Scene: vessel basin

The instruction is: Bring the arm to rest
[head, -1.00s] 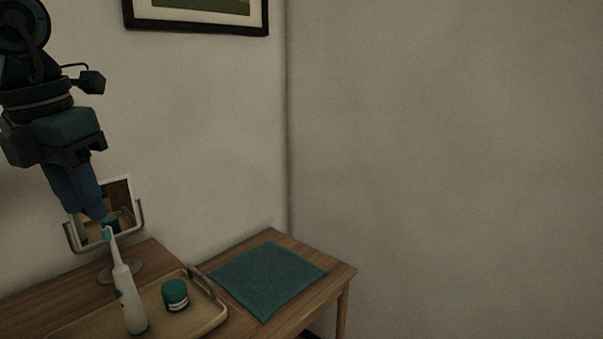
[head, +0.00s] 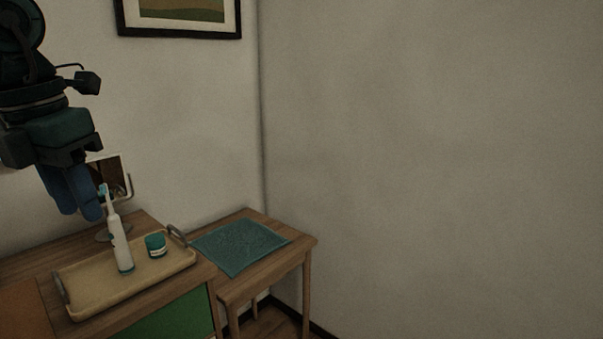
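My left gripper (head: 78,214) hangs at the left of the head view, its blue fingers pointing down. It is in front of the mirror and above the wooden cabinet, with nothing seen held in it. The two fingers look close side by side, but from this angle I cannot tell whether they are open or shut. My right gripper is not in view.
An electric toothbrush (head: 120,250) stands upright on a tan tray (head: 95,303), beside a teal jar (head: 156,246). A small mirror (head: 108,174) stands behind. A teal cloth (head: 240,248) lies on a side table (head: 305,247). The right side is bare wall.

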